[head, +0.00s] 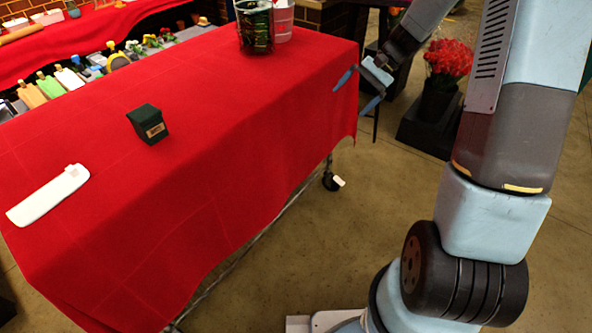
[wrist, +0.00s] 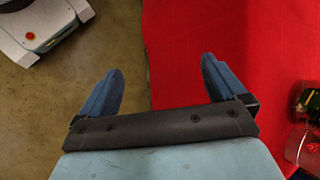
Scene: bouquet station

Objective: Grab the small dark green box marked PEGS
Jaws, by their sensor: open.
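The small dark green box (head: 148,124) stands on the red-covered table in the head view, left of centre. It has a pale label on its front; the lettering is too small to read. The box does not show in the wrist view.
The red-covered table (head: 200,190) has clear cloth around the box. A white flat object (head: 48,195) lies at its left. A dark green glass container (head: 255,27) and a clear container (head: 283,20) stand at the back.

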